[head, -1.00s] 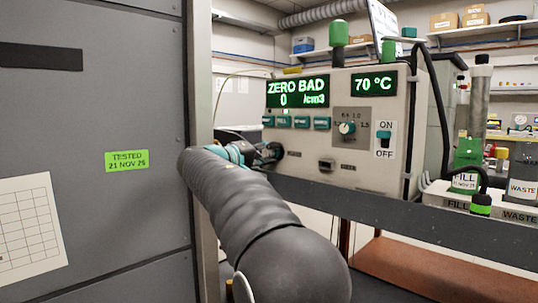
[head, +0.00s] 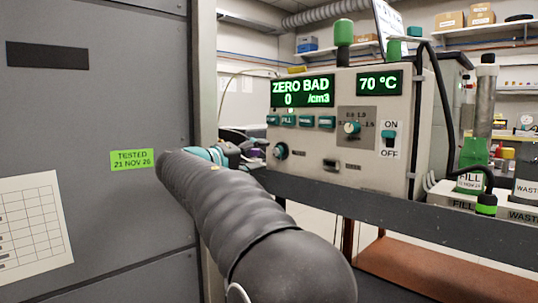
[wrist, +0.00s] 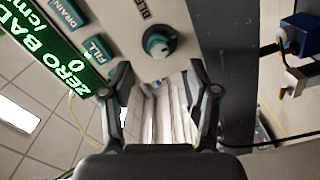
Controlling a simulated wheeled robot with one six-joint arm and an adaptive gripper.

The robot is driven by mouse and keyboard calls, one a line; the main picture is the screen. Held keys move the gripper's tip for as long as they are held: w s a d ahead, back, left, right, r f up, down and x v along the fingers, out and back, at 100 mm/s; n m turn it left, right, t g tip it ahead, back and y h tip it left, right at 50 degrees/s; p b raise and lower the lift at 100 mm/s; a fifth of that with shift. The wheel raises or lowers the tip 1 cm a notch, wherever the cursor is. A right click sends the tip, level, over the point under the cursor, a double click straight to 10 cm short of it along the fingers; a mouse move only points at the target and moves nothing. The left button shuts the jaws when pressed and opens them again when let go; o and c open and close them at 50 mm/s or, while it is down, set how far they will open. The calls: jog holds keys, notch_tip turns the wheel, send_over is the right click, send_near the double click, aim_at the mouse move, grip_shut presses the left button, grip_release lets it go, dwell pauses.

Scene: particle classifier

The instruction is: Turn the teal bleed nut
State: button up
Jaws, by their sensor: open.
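In the wrist view the bleed nut (wrist: 158,42) lies just beyond the fingertips, near the middle of the gap, under lettering that starts "BLE". My gripper (wrist: 160,80) is open and empty, with a dark finger on each side. The fingers do not touch the nut. In the head view my grey arm hides most of the gripper, which is left of the nut.
The instrument (head: 330,120) has a green display reading "ZERO BAD 0 /cm3", teal buttons, a dial and an ON/OFF switch (head: 389,138). A dark rail (head: 350,200) runs below the panel. A grey cabinet (head: 100,100) stands close on the left.

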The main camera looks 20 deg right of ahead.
jog(key=v, duration=0.6)
jog(key=shift+a, duration=0.2)
